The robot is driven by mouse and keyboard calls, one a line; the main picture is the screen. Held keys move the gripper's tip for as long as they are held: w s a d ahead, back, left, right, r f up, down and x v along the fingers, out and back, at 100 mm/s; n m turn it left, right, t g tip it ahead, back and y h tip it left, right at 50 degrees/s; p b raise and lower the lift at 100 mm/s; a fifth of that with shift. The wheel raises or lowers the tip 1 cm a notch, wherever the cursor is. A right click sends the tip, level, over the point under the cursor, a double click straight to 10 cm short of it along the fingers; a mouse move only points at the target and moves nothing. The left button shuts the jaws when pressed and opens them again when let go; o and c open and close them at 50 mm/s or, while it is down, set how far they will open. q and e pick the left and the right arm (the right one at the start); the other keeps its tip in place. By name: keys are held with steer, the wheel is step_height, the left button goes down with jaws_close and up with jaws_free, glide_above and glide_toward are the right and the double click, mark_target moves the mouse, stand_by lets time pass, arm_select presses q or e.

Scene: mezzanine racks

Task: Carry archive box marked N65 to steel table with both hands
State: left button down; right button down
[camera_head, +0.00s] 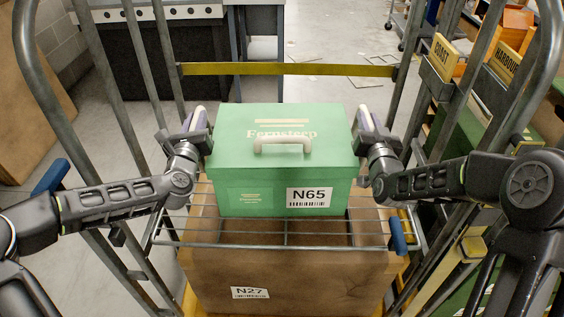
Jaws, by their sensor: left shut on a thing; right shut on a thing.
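The green archive box (282,165) marked N65 is in the middle of the head view, upright, with a pale handle on its lid. It is over a wire shelf (265,244) of a metal roll cage; I cannot tell whether it touches the shelf. My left gripper (197,122) is shut at the box's left side. My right gripper (367,122) is shut at its right side. The fingertips are partly hidden by the gripper bodies. A steel table (262,2) seems to show only in part at the top edge.
A brown carton (290,283) marked N27 sits below the wire shelf. Cage uprights (124,95) stand on both sides, and a yellow bar (287,69) crosses behind the box. Racks with signs POST (443,55) and HARBOUR (505,64) stand right. Grey floor is open beyond the cage.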

stand_by(0.3)
